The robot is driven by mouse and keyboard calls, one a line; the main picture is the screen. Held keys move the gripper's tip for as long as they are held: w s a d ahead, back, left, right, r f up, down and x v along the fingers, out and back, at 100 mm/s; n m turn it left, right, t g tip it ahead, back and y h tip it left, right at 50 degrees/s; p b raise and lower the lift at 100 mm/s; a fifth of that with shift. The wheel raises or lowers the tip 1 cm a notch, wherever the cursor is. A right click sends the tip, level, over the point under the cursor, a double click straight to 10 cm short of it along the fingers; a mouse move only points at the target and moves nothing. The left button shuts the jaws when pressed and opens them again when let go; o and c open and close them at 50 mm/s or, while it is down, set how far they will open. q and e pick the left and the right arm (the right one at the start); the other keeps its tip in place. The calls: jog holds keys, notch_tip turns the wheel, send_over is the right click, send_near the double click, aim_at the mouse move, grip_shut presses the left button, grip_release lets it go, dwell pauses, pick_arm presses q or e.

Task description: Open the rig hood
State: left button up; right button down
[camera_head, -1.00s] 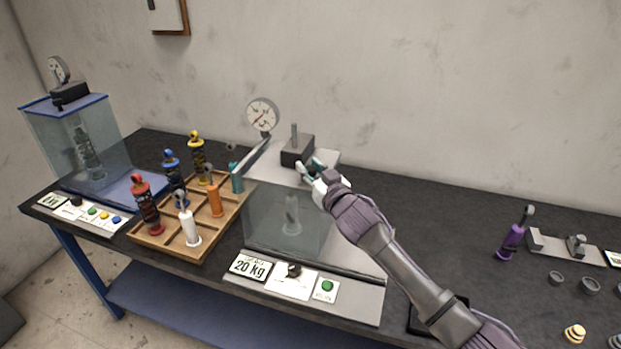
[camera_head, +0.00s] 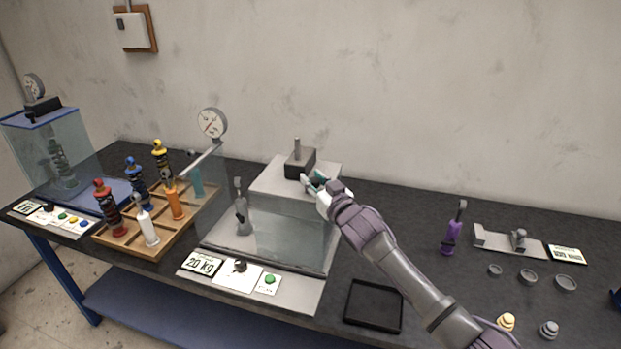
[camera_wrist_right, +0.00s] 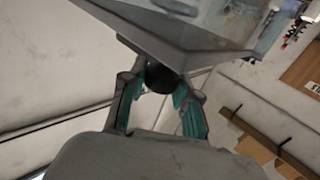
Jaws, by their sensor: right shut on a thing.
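The rig hood is a clear-walled box with a grey top plate (camera_head: 265,181) and a dark block with a short post (camera_head: 299,163) on top. A grey shock absorber (camera_head: 241,212) stands by the hood's left side. My right gripper (camera_head: 313,180) is at the hood's right side, by the top. In the right wrist view, its teal-padded fingers (camera_wrist_right: 160,92) are closed around a round black knob (camera_wrist_right: 162,77) beside the hood's plate edge (camera_wrist_right: 150,45). My left gripper is out of view.
A dial gauge (camera_head: 211,123) on an arm stands behind the rig's left side. A wooden tray (camera_head: 160,238) with several coloured shocks is at left. A black tray (camera_head: 374,306) lies right of the rig. A purple shock (camera_head: 452,232) stands farther right.

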jog(key=c, duration=0.8)
grip_release()
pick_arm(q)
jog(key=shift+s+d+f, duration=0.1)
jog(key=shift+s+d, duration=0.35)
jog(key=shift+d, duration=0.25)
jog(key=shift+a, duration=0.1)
pick_arm(e)
jog(key=shift+a, duration=0.1)
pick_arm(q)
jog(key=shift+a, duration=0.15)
pick_arm(e)
jog(key=v, duration=1.2)
jog(key=shift+f, duration=0.1)
